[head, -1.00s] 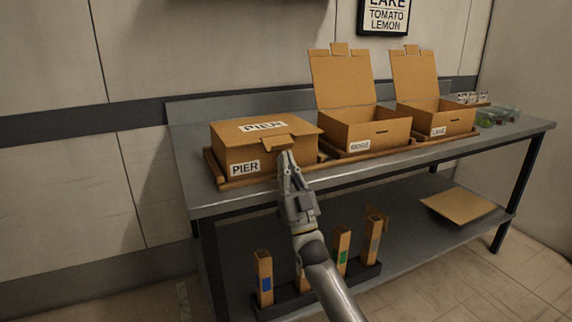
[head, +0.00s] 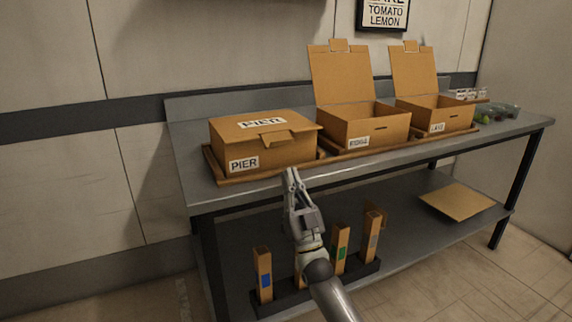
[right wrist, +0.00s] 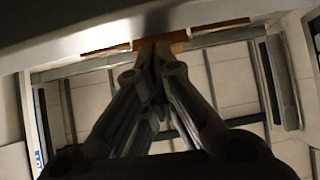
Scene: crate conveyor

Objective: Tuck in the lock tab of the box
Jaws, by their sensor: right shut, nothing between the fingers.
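The brown cardboard box labelled PIER (head: 285,155) stands at the left of the table with its lid down. Its lock tab (head: 272,141) shows outside the box, at the middle of the lid's front edge. My right gripper (head: 289,172) is shut and empty, in front of the box and below the tab, apart from the tab. In the right wrist view its fingers (right wrist: 155,52) meet at the tips, with a brown strip beyond them that I cannot identify for sure. My left gripper is not in view.
Two open boxes, a middle one (head: 362,128) and a right one (head: 443,115), stand beside it with lids raised. The grey table's (head: 235,197) front edge is close to my gripper. A rack below holds several upright cardboard pieces (head: 263,272). A flat cardboard sheet (head: 456,202) lies on the lower shelf.

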